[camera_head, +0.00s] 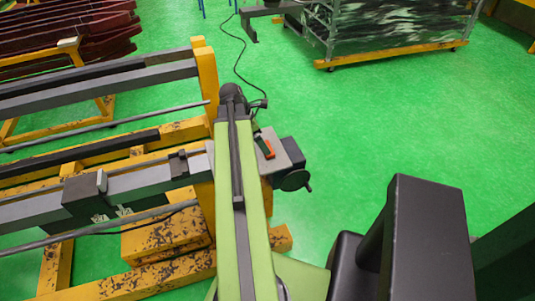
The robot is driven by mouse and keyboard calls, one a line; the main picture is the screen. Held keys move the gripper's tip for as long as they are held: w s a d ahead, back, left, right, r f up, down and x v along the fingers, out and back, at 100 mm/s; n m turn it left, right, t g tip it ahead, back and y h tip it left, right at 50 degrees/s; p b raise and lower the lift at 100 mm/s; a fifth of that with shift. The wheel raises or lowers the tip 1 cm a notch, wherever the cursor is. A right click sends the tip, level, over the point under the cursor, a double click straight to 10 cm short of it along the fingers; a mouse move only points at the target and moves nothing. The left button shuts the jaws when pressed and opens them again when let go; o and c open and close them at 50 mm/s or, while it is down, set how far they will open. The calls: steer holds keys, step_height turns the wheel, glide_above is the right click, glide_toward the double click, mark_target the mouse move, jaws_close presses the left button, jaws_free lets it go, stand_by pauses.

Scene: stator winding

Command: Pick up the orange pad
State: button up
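A small orange pad (267,149) lies on a grey plate (288,152) at the right end of the yellow machine frame, just right of my green arm. It looks thin and narrow, with a dark part beside it. My arm runs up the picture from the bottom centre and passes left of the pad. Its far end is a black joint, above and left of the pad in the picture. My gripper's fingers do not show; they may be hidden under or behind the arm. Nothing is seen touching the pad.
The machine's yellow frame (205,90) and long grey rails (100,75) fill the left. A black handwheel (295,180) sticks out right of the plate. A wheeled cart (390,52) stands at the back right. The green floor (350,125) between is clear.

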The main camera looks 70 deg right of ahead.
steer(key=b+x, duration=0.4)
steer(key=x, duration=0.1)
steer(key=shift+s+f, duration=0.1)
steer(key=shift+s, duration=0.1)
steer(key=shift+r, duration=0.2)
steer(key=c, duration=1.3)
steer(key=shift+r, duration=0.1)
